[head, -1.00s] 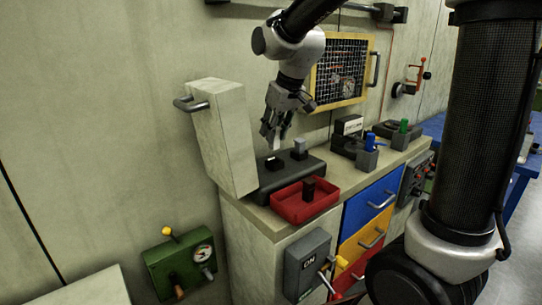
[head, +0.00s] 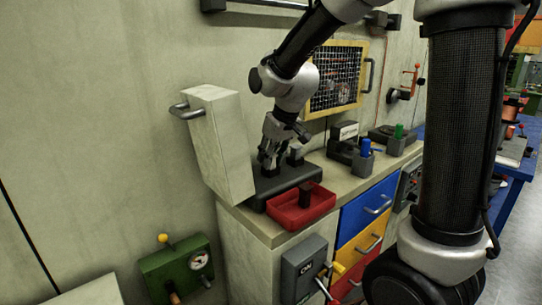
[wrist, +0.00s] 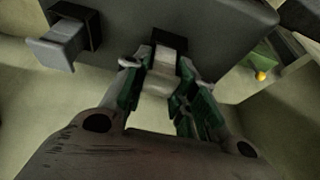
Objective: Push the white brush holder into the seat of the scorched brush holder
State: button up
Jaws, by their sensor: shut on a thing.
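My gripper (head: 268,163) is low over the dark base block (head: 285,181) on the cabinet top. In the wrist view its green-padded fingers (wrist: 160,90) are shut on the white brush holder (wrist: 161,82). The holder's far end meets a black seat (wrist: 172,40) on the base; I cannot tell how deep it sits. In the head view the fingers hide the white holder. A grey brush holder (wrist: 62,42) stands in a second black seat at the left of the wrist view. A dark block, probably the scorched brush holder (head: 305,194), stands in the red tray.
The red tray (head: 283,216) lies in front of the base. A tall pale box with a handle (head: 222,140) stands close at the left. Blue-topped (head: 365,150) and green-topped (head: 398,137) pieces stand to the right. A mesh-covered panel (head: 340,75) hangs behind.

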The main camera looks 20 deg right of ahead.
jog(key=o, duration=0.9)
jog(key=shift+s+f, duration=0.25)
jog(key=shift+f, duration=0.25)
jog(key=shift+o, duration=0.6)
jog(key=shift+w+f, duration=0.1)
jog(key=w+v, duration=0.1)
jog(key=v, duration=1.2)
jog(key=s+d+f+m, duration=0.1)
jog(key=s+d, duration=0.3)
jog(key=s, duration=0.3)
jog(key=s+d+f+m+h, duration=0.1)
jog(key=s+d+f+m, duration=0.1)
jog(key=s+d, duration=0.2)
jog(key=s+d+f+m, duration=0.1)
jog(key=s+d, duration=0.4)
jog(key=s, duration=0.6)
jog(key=shift+f+m+h, duration=0.2)
jog(key=shift+m+h, duration=0.1)
jog(key=shift+h, duration=0.1)
jog(key=shift+s, duration=0.1)
